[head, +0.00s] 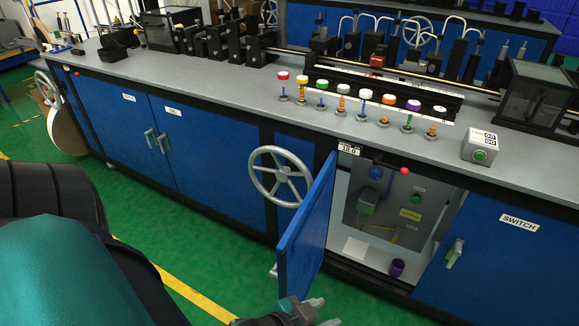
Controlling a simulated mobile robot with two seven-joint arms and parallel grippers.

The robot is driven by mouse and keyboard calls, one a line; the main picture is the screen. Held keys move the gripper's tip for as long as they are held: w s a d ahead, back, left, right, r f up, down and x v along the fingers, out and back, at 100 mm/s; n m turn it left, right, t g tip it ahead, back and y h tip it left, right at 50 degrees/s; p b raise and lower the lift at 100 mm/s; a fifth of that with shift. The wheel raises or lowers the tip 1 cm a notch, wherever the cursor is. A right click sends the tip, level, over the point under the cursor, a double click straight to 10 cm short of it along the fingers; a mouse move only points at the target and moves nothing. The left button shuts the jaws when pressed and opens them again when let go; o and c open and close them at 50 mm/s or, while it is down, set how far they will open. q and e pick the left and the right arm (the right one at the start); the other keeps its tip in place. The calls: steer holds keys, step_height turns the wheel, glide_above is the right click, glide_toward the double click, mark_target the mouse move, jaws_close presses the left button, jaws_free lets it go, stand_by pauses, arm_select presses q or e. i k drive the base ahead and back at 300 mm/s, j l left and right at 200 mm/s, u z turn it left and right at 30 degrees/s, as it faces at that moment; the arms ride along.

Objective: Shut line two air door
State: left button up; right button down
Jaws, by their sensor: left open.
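A blue cabinet door (307,237) stands swung open, out from the front of the long machine bench, right of a grey handwheel. A pale handle (273,271) shows at the lower left edge of the door. Behind it the open compartment shows a grey panel (388,205) with a blue knob, a green button and small labels. My left gripper (326,311) is at the bottom edge of the view, just below the door's lower end, open and empty. My right gripper is not in view.
The grey handwheel (279,177) sticks out left of the door. A red-tipped lever (392,166) juts out at the compartment's top. A purple cup (397,268) stands inside at the bottom. A closed blue SWITCH door (497,258) is at right. Green floor in front is clear.

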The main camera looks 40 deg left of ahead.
mark_target(299, 251)
steer(key=k+j, duration=0.1)
steer(key=j, duration=0.5)
steer(key=k+j, duration=0.1)
steer(key=j, duration=1.1)
steer(key=j+z, duration=0.1)
steer(key=z, duration=0.2)
steer(key=k+j+z, duration=0.1)
steer(key=z, duration=0.25)
